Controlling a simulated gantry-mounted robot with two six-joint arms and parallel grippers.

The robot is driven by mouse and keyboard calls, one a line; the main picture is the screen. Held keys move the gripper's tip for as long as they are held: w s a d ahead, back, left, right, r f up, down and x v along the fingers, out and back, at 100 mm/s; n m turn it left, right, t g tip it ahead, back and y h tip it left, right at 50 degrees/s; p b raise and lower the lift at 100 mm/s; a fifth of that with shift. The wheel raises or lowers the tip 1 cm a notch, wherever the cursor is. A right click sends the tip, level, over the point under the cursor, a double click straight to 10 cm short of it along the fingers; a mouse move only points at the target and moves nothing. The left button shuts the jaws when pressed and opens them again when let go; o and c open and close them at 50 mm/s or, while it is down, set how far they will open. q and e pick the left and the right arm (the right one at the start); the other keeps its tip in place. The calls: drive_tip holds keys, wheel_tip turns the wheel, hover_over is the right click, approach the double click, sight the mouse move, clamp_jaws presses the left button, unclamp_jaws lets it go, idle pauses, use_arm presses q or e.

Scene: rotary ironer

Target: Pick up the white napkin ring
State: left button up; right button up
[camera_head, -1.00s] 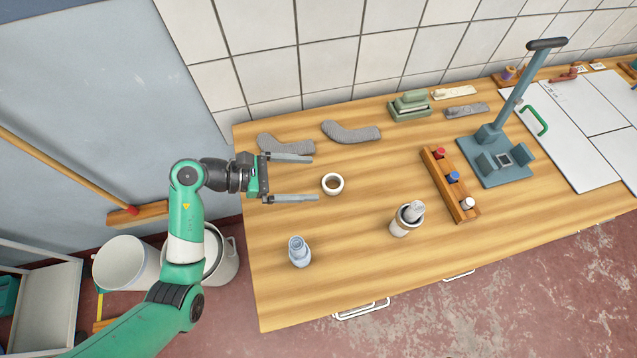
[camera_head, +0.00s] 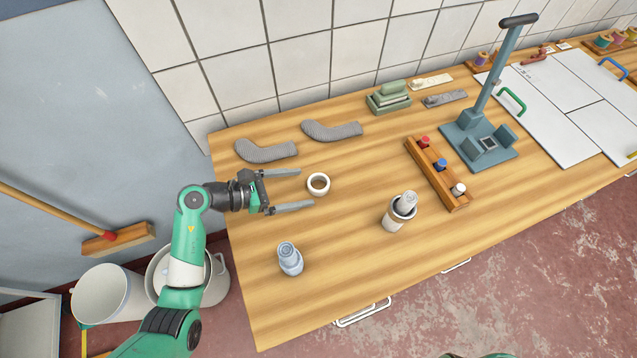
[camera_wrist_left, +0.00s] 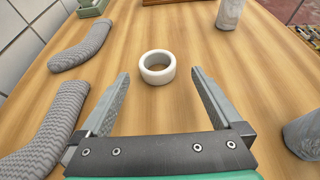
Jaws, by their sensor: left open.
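The white napkin ring (camera_head: 318,184) lies on the wooden table, its round opening facing up. It also shows in the left wrist view (camera_wrist_left: 157,68), just ahead of the fingertips and roughly centred between their lines. My left gripper (camera_head: 307,188) is open and empty, its two fingers pointing at the ring from the left. In the left wrist view the gripper (camera_wrist_left: 160,77) has wide-spread fingers, and neither touches the ring. My right gripper is not in view.
Two grey knitted pieces (camera_head: 266,151) (camera_head: 332,131) lie behind the ring. A wooden rack (camera_head: 438,173) lies farther right. The table around the ring is clear.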

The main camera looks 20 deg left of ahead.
sight(327, 180)
use_arm(q)
drive_tip(key=x, duration=0.5)
drive_tip(key=shift+w+a+b, duration=0.1)
drive_tip(key=shift+a+b, duration=0.1)
drive_tip(key=shift+b, duration=0.1)
drive_tip(key=c, duration=1.4)
drive_tip(key=shift+r, duration=0.1)
drive_tip(key=shift+r, duration=0.45)
drive_tip(key=r, duration=0.2)
drive_tip(key=r+p, duration=0.1)
drive_tip(key=shift+d+r, duration=0.1)
drive_tip(key=shift+d, duration=0.15)
drive_tip(key=s+d+r+p, duration=0.1)
drive_tip(key=d+r, duration=0.2)
drive_tip(key=d, duration=0.1)
drive_tip(key=s+d+r, duration=0.1)
drive_tip(key=d+r, duration=0.2)
drive_tip(key=d, duration=0.1)
drive_tip(key=s+d+r+p, duration=0.1)
drive_tip(key=d+r, duration=0.1)
drive_tip(key=d, duration=0.3)
drive_tip(key=shift+s+r+p, duration=0.3)
drive_tip(key=shift+r, duration=0.1)
